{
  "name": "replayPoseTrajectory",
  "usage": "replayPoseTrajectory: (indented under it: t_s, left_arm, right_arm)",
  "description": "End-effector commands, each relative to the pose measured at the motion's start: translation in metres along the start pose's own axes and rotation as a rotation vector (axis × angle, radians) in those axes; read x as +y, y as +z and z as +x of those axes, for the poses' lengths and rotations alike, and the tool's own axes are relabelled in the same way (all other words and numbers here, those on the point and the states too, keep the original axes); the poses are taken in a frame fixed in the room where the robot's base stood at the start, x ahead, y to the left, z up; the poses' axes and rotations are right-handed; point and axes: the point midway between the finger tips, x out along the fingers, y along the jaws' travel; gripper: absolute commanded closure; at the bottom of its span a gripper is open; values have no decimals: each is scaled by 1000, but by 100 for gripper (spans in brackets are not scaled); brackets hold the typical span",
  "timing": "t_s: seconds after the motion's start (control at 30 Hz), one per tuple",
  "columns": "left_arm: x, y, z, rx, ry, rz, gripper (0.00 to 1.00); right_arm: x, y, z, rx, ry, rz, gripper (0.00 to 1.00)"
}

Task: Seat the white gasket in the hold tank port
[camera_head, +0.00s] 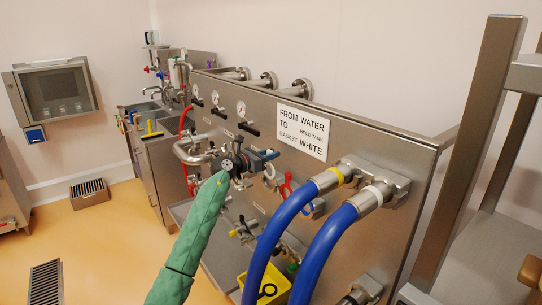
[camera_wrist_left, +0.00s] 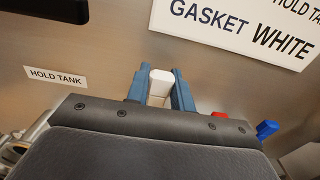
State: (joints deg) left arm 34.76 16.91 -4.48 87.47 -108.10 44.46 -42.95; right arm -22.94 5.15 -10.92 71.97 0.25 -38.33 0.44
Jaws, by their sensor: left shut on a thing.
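My left gripper (camera_head: 267,157) is in front of the steel panel, below and left of the sign. In the left wrist view its blue fingers (camera_wrist_left: 161,88) are shut on a white piece, which I take to be the white gasket (camera_wrist_left: 160,84); only its upper part shows there. In the head view a pale ring shape (camera_head: 270,172) shows just below the fingers. The HOLD TANK label (camera_wrist_left: 55,77) is on the panel left of the fingers in the wrist view. The hold tank port cannot be made out. My right gripper is not in view.
The sign (camera_head: 302,130) reads FROM WATER TO HOLD TANK, GASKET WHITE. Two thick blue hoses (camera_head: 272,242) hang at the panel's right.

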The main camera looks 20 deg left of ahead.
Motion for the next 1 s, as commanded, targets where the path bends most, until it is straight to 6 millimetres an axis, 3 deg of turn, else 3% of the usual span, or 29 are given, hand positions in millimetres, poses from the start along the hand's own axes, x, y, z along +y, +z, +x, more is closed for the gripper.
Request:
replayPoseTrajectory:
  t_s: [0.7, 1.0]
  left_arm:
    - [1, -1, -70, 0, 1, 1, 91]
    - [0, 0, -85, 0, 0, 0, 91]
  right_arm:
    - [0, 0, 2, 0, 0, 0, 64]
    - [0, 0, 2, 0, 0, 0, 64]
